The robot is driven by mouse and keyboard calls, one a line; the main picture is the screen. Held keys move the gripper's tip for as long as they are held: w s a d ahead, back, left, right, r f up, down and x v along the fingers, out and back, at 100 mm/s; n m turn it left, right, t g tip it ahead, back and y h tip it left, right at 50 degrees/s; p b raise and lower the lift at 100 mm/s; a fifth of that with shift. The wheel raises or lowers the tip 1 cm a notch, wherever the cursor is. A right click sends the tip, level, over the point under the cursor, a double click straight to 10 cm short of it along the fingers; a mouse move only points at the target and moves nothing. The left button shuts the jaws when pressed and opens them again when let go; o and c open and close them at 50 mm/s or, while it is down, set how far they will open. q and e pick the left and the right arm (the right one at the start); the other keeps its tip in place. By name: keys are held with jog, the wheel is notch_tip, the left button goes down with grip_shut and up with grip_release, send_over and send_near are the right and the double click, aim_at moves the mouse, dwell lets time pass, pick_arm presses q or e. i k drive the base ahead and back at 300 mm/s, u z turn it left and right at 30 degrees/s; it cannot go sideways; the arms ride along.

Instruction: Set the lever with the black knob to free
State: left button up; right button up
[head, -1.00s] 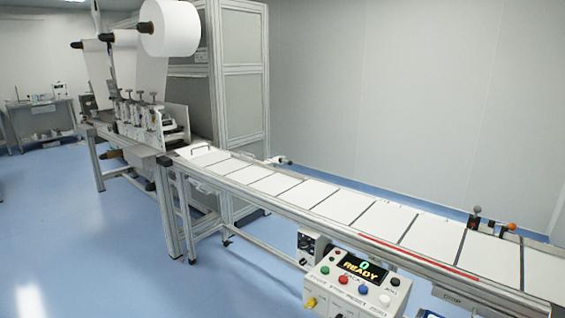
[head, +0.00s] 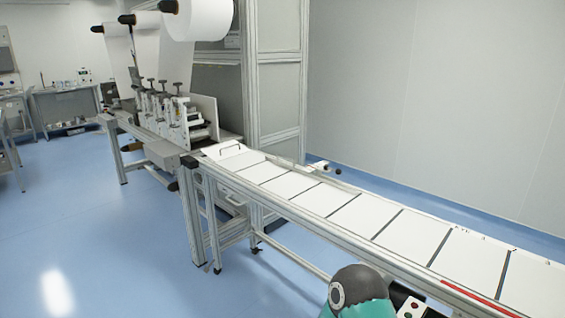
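A small fitting (head: 322,168) with a dark round end stands at the far rail of the conveyor, near the middle of the head view. It may be the lever with the black knob, but it is too small to tell its setting. A teal and dark grey joint of one of my arms shows at the bottom edge, right of centre. Neither gripper shows, and nothing is seen touching the fitting.
A long conveyor (head: 371,253) carrying white sheets runs from the machine (head: 165,115) to the lower right. A white roll (head: 198,18) hangs above the machine. A partly hidden box (head: 412,306) sits beside my arm joint. The blue floor (head: 110,235) at left is clear.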

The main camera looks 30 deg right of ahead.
aim_at(338, 171)
jog(key=z, duration=0.05)
jog(key=i, duration=1.1)
jog(key=z, duration=0.8)
jog(key=i, duration=0.45)
jog(key=z, duration=0.3)
jog(key=k, duration=0.85)
jog(key=z, duration=0.15)
jog(key=i, duration=0.65)
jog(key=z, duration=0.05)
